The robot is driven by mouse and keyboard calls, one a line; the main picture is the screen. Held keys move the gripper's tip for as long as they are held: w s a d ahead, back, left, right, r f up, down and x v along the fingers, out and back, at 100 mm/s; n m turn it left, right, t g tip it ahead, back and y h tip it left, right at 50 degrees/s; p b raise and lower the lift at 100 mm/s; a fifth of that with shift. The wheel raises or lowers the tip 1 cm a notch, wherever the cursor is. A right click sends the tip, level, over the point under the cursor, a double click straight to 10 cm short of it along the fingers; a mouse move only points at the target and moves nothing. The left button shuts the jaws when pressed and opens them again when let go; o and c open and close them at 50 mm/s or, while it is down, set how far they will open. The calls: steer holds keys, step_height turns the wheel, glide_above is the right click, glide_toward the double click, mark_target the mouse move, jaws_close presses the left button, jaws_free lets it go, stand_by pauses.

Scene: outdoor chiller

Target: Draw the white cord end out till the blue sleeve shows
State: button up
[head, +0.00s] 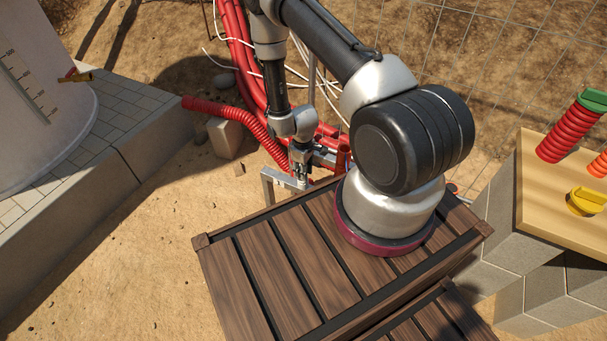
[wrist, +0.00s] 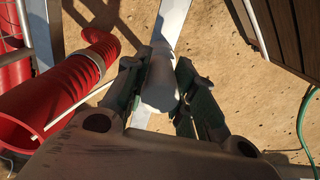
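My gripper (wrist: 163,62) shows in the wrist view with its two dark fingers apart. A pale grey rounded piece (wrist: 160,82) shows between them; I cannot tell whether they touch it. A thin white cord (wrist: 75,109) runs from near the mouth of a red corrugated conduit (wrist: 62,92) toward the left finger, where its end is hidden or too small to tell. No blue sleeve shows. In the head view my gripper (head: 299,180) points down beside a grey metal frame (head: 268,188), and the cord there cannot be made out.
A slatted wooden crate (head: 265,270) stands close in front. More red conduits (head: 240,40) and loose white cables run behind my arm. A stone ledge (head: 140,160) is at left, and a board on blocks (head: 540,190) at right. Sandy ground (head: 130,260) is open at lower left.

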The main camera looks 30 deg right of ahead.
jaws_close()
steer(key=shift+r, duration=0.65)
steer(key=shift+r, duration=2.65)
steer(key=shift+o, duration=1.1)
jaws_free()
jaws_close()
steer(key=shift+s, duration=0.1)
